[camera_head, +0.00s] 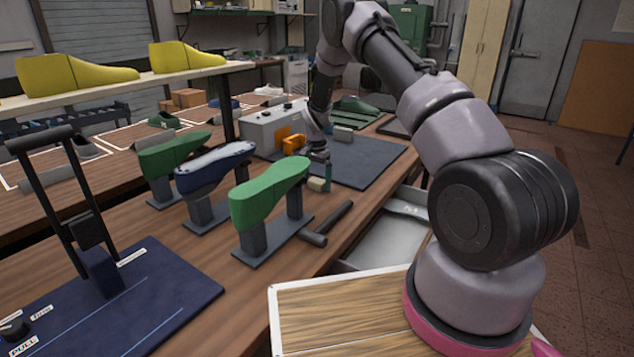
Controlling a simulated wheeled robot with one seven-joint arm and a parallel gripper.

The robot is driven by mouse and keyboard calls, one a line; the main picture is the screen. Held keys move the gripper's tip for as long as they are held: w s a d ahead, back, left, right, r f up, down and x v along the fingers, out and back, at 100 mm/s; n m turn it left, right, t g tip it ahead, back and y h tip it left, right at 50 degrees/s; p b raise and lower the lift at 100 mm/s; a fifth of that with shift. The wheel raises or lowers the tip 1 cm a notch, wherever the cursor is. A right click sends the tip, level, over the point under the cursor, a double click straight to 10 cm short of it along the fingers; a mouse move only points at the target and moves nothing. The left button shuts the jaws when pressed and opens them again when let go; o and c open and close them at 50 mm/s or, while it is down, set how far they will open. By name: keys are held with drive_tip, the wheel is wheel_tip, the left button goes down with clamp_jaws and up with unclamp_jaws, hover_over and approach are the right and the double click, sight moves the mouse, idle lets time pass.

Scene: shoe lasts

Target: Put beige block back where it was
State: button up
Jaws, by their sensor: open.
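The small beige block (316,184) is near the front edge of the dark mat, just right of the nearest green shoe last. My gripper (321,176) points down at the block from above. It is open; a dark finger shows just right of the block. The far finger is hard to make out. At this size I cannot tell whether the block is between the fingers, or whether it touches them.
A hammer (326,224) lies beside the green shoe last (268,193) on its stand. A blue last (214,168) and another green last stand to the left. A grey box (268,131) with an orange part is behind. An open drawer (382,246) juts out below the bench edge.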

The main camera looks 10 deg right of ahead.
wheel_tip(320, 180, up, 12)
drive_tip(key=f, duration=0.1)
wheel_tip(320, 180, up, 15)
drive_tip(key=t, duration=0.1)
hover_over(317, 180)
drive_tip(key=s+d, duration=0.2)
drive_tip(key=s, duration=0.3)
drive_tip(key=s+d+r+n+t+y, duration=0.2)
drive_tip(key=s+r, duration=0.8)
drive_tip(key=r, duration=0.2)
drive_tip(key=s+d+r+n+t, duration=0.1)
drive_tip(key=s+r+t, duration=0.1)
drive_tip(key=s, duration=1)
drive_tip(key=s+d+r+n+t, duration=0.1)
drive_tip(key=s+r, duration=0.3)
drive_tip(key=s, duration=0.9)
drive_tip(key=shift+n+t, duration=0.4)
drive_tip(key=shift+t, duration=0.1)
